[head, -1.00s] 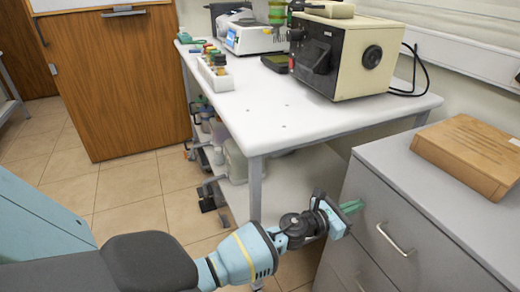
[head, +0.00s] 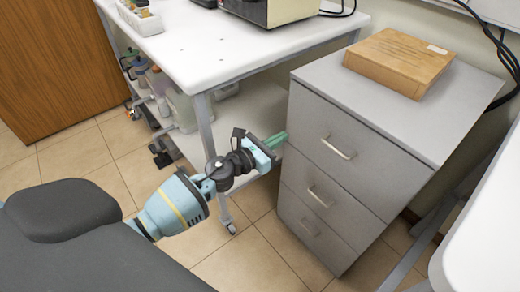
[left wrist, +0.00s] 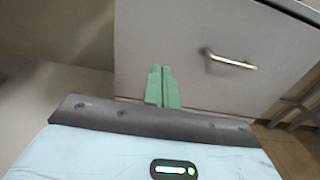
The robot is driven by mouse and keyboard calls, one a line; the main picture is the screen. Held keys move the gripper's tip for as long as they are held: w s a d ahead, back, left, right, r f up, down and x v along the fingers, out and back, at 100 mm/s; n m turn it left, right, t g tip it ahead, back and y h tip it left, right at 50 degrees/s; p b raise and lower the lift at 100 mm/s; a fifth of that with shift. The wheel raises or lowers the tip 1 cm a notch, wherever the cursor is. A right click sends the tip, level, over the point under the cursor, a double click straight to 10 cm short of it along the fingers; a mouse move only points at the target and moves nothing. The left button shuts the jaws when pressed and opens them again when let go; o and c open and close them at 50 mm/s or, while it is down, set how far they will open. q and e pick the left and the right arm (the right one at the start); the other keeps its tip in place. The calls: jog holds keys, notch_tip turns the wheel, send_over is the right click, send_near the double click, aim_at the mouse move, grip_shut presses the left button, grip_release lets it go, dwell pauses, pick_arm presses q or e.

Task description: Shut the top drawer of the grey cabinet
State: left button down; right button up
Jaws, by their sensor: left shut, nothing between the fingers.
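The grey cabinet (head: 375,110) stands right of centre in the head view. Its top drawer (head: 330,145) has a metal handle (head: 338,148), and its front looks flush with the drawers below. My left gripper (head: 280,140) is shut and empty. Its green fingertips are at the left part of the top drawer's front; I cannot tell whether they touch it. In the left wrist view the shut fingers (left wrist: 162,88) point at the drawer front, left of and a little below the handle (left wrist: 230,59). My right gripper is not in view.
A wooden box (head: 398,62) lies on the cabinet top. A white table (head: 190,50) with a lower shelf holding bottles stands left of the cabinet. A white surface (head: 490,230) is at the right edge. Tiled floor (head: 265,255) is open in front.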

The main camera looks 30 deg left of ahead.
pick_arm(q)
jog(key=v, duration=0.5)
jog(key=shift+s+a, duration=0.15)
jog(key=shift+s, duration=0.2)
